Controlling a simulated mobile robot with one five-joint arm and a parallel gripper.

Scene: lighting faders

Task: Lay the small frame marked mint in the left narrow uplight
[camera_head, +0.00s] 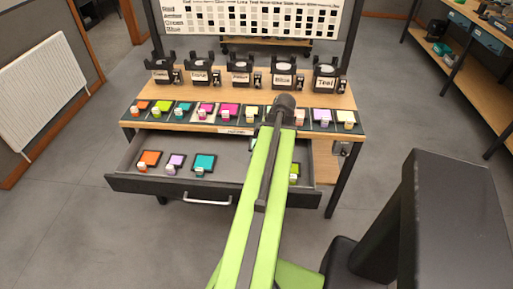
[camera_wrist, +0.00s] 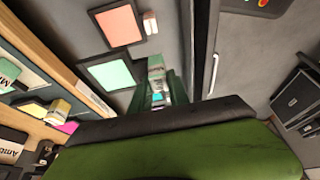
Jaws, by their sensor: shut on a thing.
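A mint-coloured panel in a dark frame (camera_wrist: 111,74) lies in the open drawer in the wrist view, with a pale tab (camera_wrist: 156,66) at its right side. My gripper (camera_wrist: 158,84) is at this tab and appears shut on it; the fingers are partly hidden by my dark and green wrist parts. In the head view my arm covers the gripper and this frame. Several black uplights stand in a row on the back shelf, including a left one (camera_head: 160,76) and one labelled Teal (camera_head: 326,84). I cannot tell for certain which is the left narrow one.
The drawer (camera_head: 130,185) is pulled out and holds orange (camera_head: 149,158), lilac (camera_head: 177,160) and teal (camera_head: 204,162) frames. A salmon frame (camera_wrist: 119,26) lies beside the mint one. Several coloured frames line the table's front ledge. A lettered chart (camera_head: 250,18) stands behind.

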